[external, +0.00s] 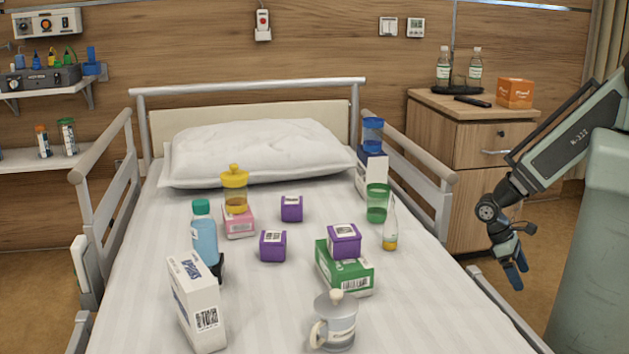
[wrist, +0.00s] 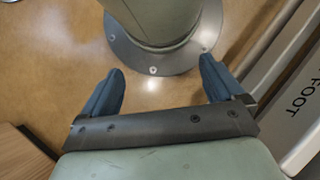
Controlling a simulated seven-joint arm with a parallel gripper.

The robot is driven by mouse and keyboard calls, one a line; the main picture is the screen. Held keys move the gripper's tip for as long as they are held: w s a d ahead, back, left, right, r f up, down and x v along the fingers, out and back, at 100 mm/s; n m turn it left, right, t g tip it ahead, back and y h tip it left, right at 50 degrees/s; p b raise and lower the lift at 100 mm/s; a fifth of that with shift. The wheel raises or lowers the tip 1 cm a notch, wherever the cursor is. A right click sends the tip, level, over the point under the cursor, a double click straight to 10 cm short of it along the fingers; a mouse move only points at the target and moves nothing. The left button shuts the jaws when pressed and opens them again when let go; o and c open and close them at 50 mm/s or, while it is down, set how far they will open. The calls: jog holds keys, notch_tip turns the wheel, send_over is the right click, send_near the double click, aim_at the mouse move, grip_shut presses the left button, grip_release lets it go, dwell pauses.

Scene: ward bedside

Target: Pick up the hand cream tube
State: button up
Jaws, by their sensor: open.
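The tube that looks like the hand cream (external: 390,222) is white with a yellow cap. It stands upright, cap down, on the right side of the bed. A green translucent cup (external: 377,203) is just to its left, very close. My gripper (external: 515,277) hangs to the right of the bed, beyond the rail, pointing down and well apart from the tube. In the wrist view my gripper (wrist: 160,68) is open, with nothing between its blue fingers. The tube does not show in the wrist view.
A green box (external: 343,270) with a purple box (external: 344,241) on it stands front left of the tube. A tall white-and-blue box (external: 371,172) stands behind. A feeding cup (external: 335,322) is at the front. The bed rail (external: 415,182) runs along the right.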

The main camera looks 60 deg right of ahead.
jog(key=w+a+r+n, duration=0.1)
jog(key=w+r, duration=0.4)
jog(key=w, duration=0.2)
jog(key=w+a+r+n+t, duration=0.1)
jog(key=w+a+r, duration=0.1)
jog(key=w+r, duration=0.3)
jog(key=w+a+r+n+t, duration=0.1)
jog(key=w+a+r, duration=0.1)
jog(key=w+r, duration=0.3)
jog(key=shift+w+n+h, duration=0.3)
jog(key=shift+w+n, duration=0.1)
jog(key=shift+w, duration=1.85)
jog(key=w+a+r+n+t, duration=0.1)
jog(key=w+a+r+t, duration=0.1)
jog(key=w+a+r, duration=0.3)
jog(key=w+a+r+t, duration=0.1)
jog(key=w+a+r, duration=0.2)
jog(key=r, duration=0.5)
jog(key=w+a+r+n+t, duration=0.1)
jog(key=w+a+r+t, duration=0.15)
jog(key=r, duration=0.35)
send_over(393, 198)
jog(key=shift+g, duration=0.35)
jog(key=f, duration=0.8)
jog(key=shift+w+d+f, duration=0.1)
jog(key=shift+w+f, duration=0.1)
jog(key=shift+s+f, duration=0.15)
jog(key=shift+f, duration=2.55)
